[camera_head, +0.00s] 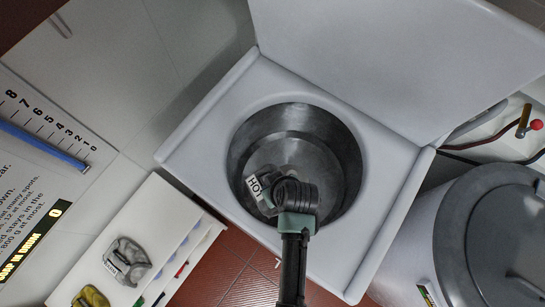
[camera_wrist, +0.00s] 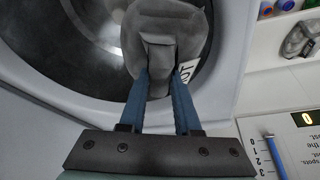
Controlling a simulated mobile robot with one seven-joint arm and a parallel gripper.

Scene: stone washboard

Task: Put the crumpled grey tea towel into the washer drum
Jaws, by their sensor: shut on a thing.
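The crumpled grey tea towel (camera_wrist: 160,30), with a white lettered tag, hangs between the two blue fingers of my gripper (camera_wrist: 163,80), which is shut on it. In the head view, the towel (camera_head: 268,178) shows over the lower left part of the round opening of the washer drum (camera_head: 330,150), partly behind my gripper (camera_head: 296,196). The drum is a dark metal bowl, open at the top. I cannot tell whether the towel is below the drum's rim or touches its wall. The drum (camera_wrist: 75,65) also shows in the wrist view.
The washer's white lid (camera_head: 390,55) stands open behind the drum. A white shelf (camera_head: 150,215) at lower left bears another grey crumpled piece (camera_head: 127,262) with a tag and an olive one (camera_head: 91,297). A lidded grey metal tub (camera_head: 490,240) stands at right.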

